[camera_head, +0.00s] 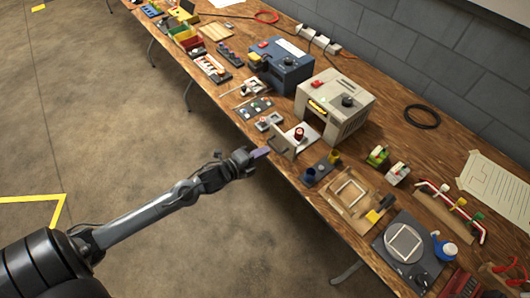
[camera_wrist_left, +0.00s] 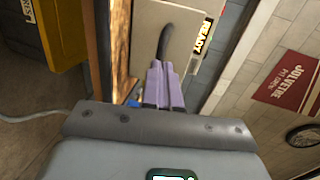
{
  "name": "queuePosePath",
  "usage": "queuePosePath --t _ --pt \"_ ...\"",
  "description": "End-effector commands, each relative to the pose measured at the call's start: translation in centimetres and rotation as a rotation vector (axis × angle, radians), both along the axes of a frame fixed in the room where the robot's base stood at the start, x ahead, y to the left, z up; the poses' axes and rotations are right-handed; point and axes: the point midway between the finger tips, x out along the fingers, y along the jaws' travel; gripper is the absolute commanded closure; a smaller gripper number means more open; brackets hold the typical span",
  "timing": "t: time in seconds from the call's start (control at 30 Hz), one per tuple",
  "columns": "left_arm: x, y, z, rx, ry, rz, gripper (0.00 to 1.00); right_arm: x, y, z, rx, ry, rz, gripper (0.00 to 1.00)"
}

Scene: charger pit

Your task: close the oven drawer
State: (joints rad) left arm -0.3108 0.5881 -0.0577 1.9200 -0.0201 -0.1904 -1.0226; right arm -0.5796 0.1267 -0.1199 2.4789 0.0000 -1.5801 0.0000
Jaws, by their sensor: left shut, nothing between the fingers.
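The beige oven (camera_head: 345,90) stands on the workbench with a dark opening low in its front. Its drawer (camera_head: 304,132) is pulled out toward the table's front edge, with a small red object (camera_head: 299,133) on it. The drawer's upright front panel (camera_head: 281,146) faces my left gripper (camera_head: 263,152). In the left wrist view, a pale panel (camera_wrist_left: 142,38) with a dark curved handle (camera_wrist_left: 166,40) lies just ahead of the gripper's purple fingers (camera_wrist_left: 164,68). The fingers are shut and empty. I cannot tell whether they touch the handle. My right gripper is out of view.
A blue box-shaped device (camera_head: 284,70) stands left of the oven. Small blue and yellow cups (camera_head: 322,168) sit right of the drawer, near a wooden frame (camera_head: 351,193). Small fixtures (camera_head: 268,121) lie left of the drawer. Open floor (camera_head: 120,130) lies in front of the bench.

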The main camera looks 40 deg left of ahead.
Motion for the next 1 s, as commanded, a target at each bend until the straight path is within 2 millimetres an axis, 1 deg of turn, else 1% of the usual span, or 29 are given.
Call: queuePosePath --t 0.03,0.2,0.63,0.73,0.87,1.0 --pt "0.5 -0.1 -0.1 -0.001 -0.002 0.000 1.00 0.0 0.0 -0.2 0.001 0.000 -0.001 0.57" --pt "1.3 -0.2 -0.3 0.000 -0.001 0.000 1.00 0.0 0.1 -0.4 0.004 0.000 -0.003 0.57" --pt "1.4 -0.3 -0.3 0.000 0.000 -0.001 1.00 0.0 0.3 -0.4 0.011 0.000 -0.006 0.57" --pt "1.7 -0.3 -0.3 0.000 -0.001 -0.001 1.00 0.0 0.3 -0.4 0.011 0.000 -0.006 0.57" --pt "2.9 -0.5 -0.2 0.000 -0.003 0.000 1.00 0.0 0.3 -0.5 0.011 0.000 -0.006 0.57" --pt "5.3 -0.8 -0.1 0.001 -0.004 0.001 1.00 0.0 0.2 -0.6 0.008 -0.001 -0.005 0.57"
